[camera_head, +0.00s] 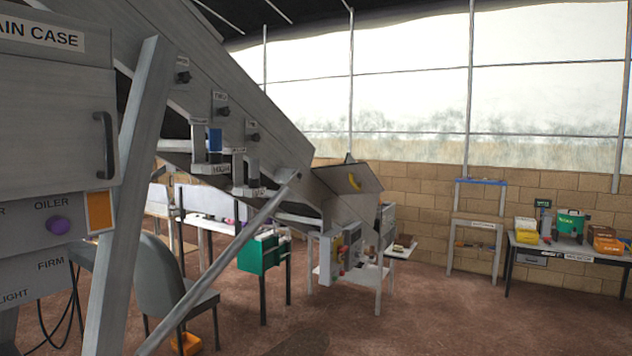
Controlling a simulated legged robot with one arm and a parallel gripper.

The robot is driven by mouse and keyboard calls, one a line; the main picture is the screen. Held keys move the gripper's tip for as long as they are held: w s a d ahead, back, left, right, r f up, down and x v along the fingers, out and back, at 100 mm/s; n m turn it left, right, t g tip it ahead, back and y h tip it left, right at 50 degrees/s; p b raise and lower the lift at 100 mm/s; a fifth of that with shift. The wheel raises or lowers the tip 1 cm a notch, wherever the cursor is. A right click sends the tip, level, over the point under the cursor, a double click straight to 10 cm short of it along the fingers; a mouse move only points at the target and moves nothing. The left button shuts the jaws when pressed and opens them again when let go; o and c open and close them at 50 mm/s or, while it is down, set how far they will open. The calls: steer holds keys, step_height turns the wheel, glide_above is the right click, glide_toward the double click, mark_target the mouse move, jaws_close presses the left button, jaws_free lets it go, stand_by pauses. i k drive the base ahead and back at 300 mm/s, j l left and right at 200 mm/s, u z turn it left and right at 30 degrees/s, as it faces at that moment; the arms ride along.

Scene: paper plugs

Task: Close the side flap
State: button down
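My gripper and arm are not in view, and the panel is well ahead of the camera.
A large grey cabinet with a black handle (105,145) and metal struts fill the near left. A grey chair (175,280) stands beside them. A green box (258,253) and a control box (340,255) stand below the chute. A table (570,250) is far right. The brown floor at front right is clear.

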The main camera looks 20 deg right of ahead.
mark_target(357, 178)
steer(key=z, duration=0.75)
steer(key=i+z, duration=0.15)
steer(key=i, duration=1.1)
